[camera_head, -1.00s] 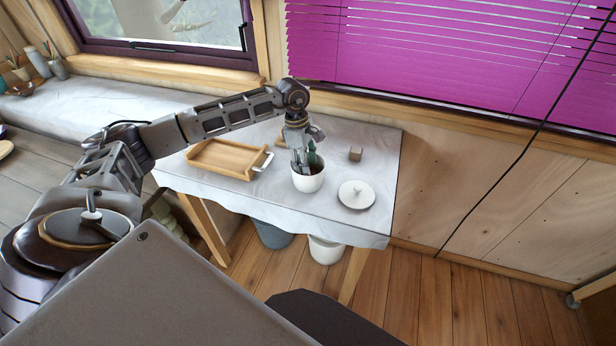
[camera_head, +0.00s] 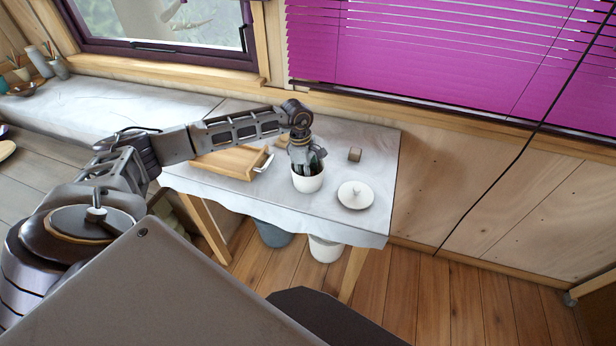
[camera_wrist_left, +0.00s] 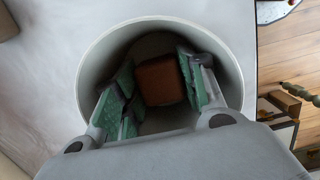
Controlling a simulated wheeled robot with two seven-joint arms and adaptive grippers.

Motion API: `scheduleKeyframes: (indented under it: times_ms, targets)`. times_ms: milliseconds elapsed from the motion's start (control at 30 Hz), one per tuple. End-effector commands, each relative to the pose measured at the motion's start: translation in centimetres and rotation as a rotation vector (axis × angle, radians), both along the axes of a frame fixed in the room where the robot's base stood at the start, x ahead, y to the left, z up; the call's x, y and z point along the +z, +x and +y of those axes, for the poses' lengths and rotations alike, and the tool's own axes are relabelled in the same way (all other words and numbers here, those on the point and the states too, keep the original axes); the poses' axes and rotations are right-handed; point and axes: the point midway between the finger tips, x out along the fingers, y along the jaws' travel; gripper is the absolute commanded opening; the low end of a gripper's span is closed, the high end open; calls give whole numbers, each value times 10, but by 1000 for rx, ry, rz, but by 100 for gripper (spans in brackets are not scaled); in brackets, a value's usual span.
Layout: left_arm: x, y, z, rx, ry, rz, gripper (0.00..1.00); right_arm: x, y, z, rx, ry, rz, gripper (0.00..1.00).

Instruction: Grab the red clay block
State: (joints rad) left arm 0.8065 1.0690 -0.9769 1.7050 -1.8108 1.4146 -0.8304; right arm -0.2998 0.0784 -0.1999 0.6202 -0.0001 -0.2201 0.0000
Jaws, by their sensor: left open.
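The red clay block (camera_wrist_left: 160,81) is a reddish-brown cube inside a white pot (camera_wrist_left: 92,66), seen from above in the left wrist view. My left gripper (camera_wrist_left: 158,92) is open, with its green-padded fingers reaching down into the pot on either side of the block. A small gap shows at the left finger; whether the right finger touches the block I cannot tell. In the head view, the left gripper (camera_head: 308,168) is over and partly in the white pot (camera_head: 308,183), and the block is hidden there. My right gripper is not in view.
The pot stands on a cloth-covered table (camera_head: 332,222). A wooden tray (camera_head: 232,162) lies to its left, a small brown cube (camera_head: 354,155) behind right, and a white lid (camera_head: 355,195) to the right. Two buckets stand below on the floor.

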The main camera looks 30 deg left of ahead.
Motion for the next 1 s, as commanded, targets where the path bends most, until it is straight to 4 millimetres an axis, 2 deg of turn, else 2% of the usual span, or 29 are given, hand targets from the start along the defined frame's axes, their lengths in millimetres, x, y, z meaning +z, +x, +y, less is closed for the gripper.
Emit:
scheduleKeyframes:
  times_ms: [433,500,667,1000]
  targets:
    - [-3,-1,0,0,2,4,45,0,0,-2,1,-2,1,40]
    - [-3,-1,0,0,2,4,33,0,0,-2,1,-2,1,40]
    - [-2,-1,0,0,1,3,13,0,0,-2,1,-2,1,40]
    - [1,0,0,0,1,1,12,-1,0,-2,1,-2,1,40]
